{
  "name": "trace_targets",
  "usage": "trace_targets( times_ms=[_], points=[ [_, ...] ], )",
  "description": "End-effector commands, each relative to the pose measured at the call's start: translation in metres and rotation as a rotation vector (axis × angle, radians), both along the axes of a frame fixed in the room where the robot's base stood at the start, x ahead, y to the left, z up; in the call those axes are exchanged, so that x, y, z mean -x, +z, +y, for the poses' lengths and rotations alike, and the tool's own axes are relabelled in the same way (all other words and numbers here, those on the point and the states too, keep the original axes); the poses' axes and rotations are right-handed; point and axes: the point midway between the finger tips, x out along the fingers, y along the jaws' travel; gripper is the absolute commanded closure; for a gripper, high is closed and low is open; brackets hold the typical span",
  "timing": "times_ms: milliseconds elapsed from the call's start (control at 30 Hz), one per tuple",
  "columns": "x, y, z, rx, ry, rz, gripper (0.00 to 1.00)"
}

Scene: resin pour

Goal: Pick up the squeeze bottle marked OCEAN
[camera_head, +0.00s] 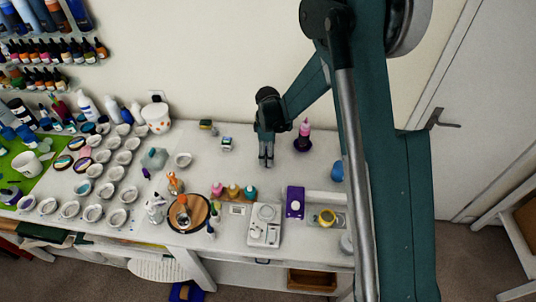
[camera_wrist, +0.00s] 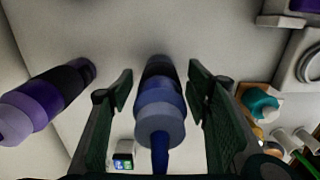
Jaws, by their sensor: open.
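A blue squeeze bottle (camera_wrist: 162,110) with a dark band and a pointed blue nozzle stands between the two fingers of my gripper (camera_wrist: 160,87) in the wrist view. The fingers are open, with a gap visible on each side of the bottle. No lettering is readable on it, so I cannot confirm the OCEAN mark. In the head view my gripper (camera_head: 266,162) is low over the back of the white table, and it hides the blue bottle. A purple bottle (camera_wrist: 40,105) with a dark band stands to the left in the wrist view.
A pink-topped bottle (camera_head: 304,130) stands right of my gripper in the head view. A small box (camera_head: 227,144) stands to its left. Colored bottles (camera_head: 233,191), a white scale (camera_head: 265,224) and a round wooden board (camera_head: 175,219) lie nearer the front. Several white cups fill the left.

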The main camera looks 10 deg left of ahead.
Motion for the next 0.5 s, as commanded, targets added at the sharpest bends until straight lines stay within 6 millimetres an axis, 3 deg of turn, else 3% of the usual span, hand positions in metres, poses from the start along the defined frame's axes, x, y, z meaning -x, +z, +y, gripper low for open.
trace_targets(
  times_ms=[400, 500],
  points=[
    [-0.0002, 0.0001, 0.0001, 0.000, 0.000, 0.000, 0.52],
    [-0.0002, 0.0002, 0.0001, 0.000, 0.000, 0.000, 0.65]
  ],
)
